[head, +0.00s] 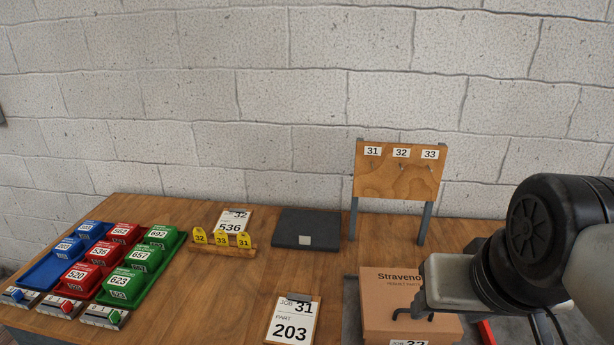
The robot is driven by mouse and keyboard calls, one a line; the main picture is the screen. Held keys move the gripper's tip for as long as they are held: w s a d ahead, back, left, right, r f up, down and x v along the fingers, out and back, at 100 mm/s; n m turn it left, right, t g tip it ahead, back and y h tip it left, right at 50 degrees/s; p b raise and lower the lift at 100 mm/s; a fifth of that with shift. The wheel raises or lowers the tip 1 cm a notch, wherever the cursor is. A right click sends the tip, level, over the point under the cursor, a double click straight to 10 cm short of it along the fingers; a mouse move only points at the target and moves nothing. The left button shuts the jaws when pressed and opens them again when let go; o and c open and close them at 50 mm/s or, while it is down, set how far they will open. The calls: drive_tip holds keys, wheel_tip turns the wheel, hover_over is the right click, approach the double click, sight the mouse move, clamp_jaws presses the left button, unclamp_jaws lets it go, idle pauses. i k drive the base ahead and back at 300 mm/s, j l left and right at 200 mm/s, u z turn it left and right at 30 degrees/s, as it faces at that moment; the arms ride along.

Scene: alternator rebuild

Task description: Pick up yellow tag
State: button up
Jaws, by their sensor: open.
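Three yellow tags stand in a row in a small wooden holder (222,250) left of the table's middle. From left to right they are tag 32 (200,235), tag 33 (221,237) and tag 31 (243,241). My gripper (412,313) is at the right, over the cardboard box and well away from the tags. Its dark fingers are small and partly hidden by its pale body; it is open, with nothing seen between them.
A board with hooks labelled 31, 32, 33 (398,180) stands behind. A dark flat case (306,228) and clipboards 32/536 (234,222) and 31/203 (293,322) lie nearby. A cardboard box (385,290) is under my gripper. Blue, red and green trays (150,275) with numbered bins fill the left.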

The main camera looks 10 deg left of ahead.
sight(201, 237)
drive_tip(key=j, duration=1.55)
drive_tip(key=i+j, duration=0.1)
drive_tip(key=j, duration=1.45)
